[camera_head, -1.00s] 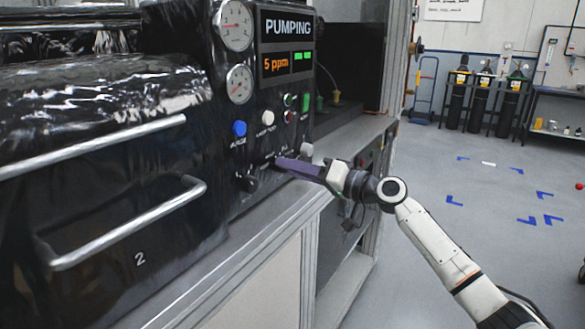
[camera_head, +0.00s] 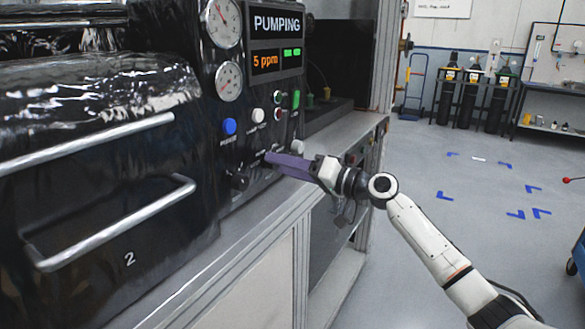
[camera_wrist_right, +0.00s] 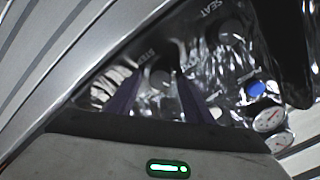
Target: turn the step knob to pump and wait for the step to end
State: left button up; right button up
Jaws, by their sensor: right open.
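The black panel (camera_head: 238,140) carries a display (camera_head: 276,45) that reads PUMPING and 5 ppm, with green lights beside the number. My right gripper (camera_head: 268,160) is at the lower part of the panel, its purple fingers pointing at it. It hides the step knob in the head view. In the right wrist view the dark step knob (camera_wrist_right: 160,76) shows beside the STEP label, between the two spread fingers (camera_wrist_right: 158,90). I cannot tell whether they touch it, nor read its pointer. My left gripper is not in view.
A black knob (camera_head: 238,180), blue button (camera_head: 229,126) and white button (camera_head: 258,115) are close to the gripper. Two gauges (camera_head: 229,80) sit higher. Metal handles (camera_head: 120,225) stick out at left. Gas cylinders (camera_head: 472,98) stand far right; the floor between is mostly clear.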

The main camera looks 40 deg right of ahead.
jog(key=b+v, duration=0.2)
jog(key=v, duration=0.8)
jog(key=s+a+f+n+g+h, duration=0.1)
jog(key=s+a+f+g+h, duration=0.2)
jog(key=f, duration=1.2)
jog(key=s+a+f+g, duration=0.25)
jog(key=a+f, duration=0.35)
jog(key=f, duration=0.8)
jog(key=s+a+f+n+g, duration=0.1)
jog(key=s+a+f+n, duration=0.1)
jog(key=s+a+f, duration=0.6)
jog(key=s+a+f+n+g+h, duration=0.1)
jog(key=s+a+f+n, duration=0.2)
jog(key=s+a+f, duration=0.5)
jog(key=s+a, duration=0.2)
jog(key=s, duration=0.3)
jog(key=shift+a+f+n, duration=0.25)
jog(key=shift+a+n, duration=0.05)
jog(key=shift+a, duration=0.1)
